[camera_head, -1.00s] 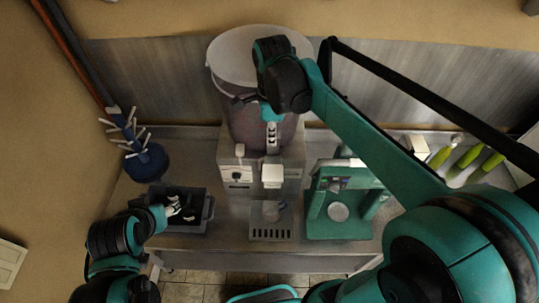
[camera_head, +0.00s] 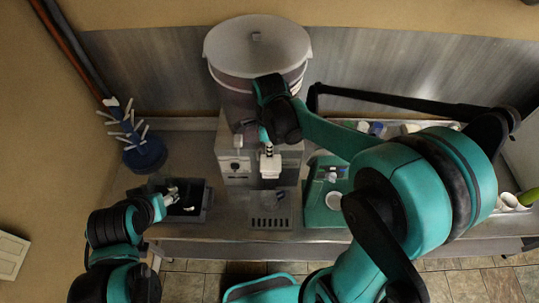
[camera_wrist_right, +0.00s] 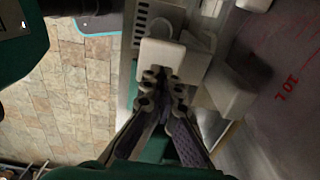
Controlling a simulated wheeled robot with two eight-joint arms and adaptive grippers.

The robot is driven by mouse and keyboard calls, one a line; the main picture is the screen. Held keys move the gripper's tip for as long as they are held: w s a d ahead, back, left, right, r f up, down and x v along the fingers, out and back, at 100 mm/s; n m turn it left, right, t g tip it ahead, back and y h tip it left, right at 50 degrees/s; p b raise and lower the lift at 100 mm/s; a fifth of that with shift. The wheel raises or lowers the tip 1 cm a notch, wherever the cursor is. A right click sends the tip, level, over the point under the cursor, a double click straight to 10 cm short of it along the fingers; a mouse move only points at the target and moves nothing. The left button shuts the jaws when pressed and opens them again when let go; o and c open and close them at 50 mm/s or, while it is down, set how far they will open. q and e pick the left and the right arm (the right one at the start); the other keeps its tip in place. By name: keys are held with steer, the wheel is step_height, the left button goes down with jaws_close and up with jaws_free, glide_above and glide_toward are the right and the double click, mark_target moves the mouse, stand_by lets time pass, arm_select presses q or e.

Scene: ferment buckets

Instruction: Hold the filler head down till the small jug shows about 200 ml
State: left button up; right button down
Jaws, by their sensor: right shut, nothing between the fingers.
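The filler head (camera_head: 271,166) is a white block on the front of the grey filling machine (camera_head: 236,150). In the right wrist view the filler head (camera_wrist_right: 158,54) is straight beyond my fingertips. The small jug (camera_head: 268,199) is a pale cup on the slotted drip tray below it; its level cannot be read. My right gripper (camera_head: 268,150) is shut and empty, its tips (camera_wrist_right: 163,78) at the filler head; whether they press it is unclear. My left gripper (camera_head: 172,198) is at the dark box on the left, too small to tell open or shut.
A large lidded bucket (camera_head: 258,50) stands behind the machine. A dark box (camera_head: 197,215) and a blue rack with white pegs (camera_head: 146,153) are at left. A green device (camera_head: 318,212) stands close at right, partly hidden by my right arm.

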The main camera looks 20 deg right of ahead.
mark_target(270, 173)
steer(key=shift+f, duration=1.5)
step_height(270, 173, down, 9)
steer(key=b, duration=0.8)
steer(key=shift+f, duration=0.15)
steer(key=shift+s, duration=0.2)
steer(key=shift+w, duration=0.1)
stand_by(0.8)
stand_by(1.3)
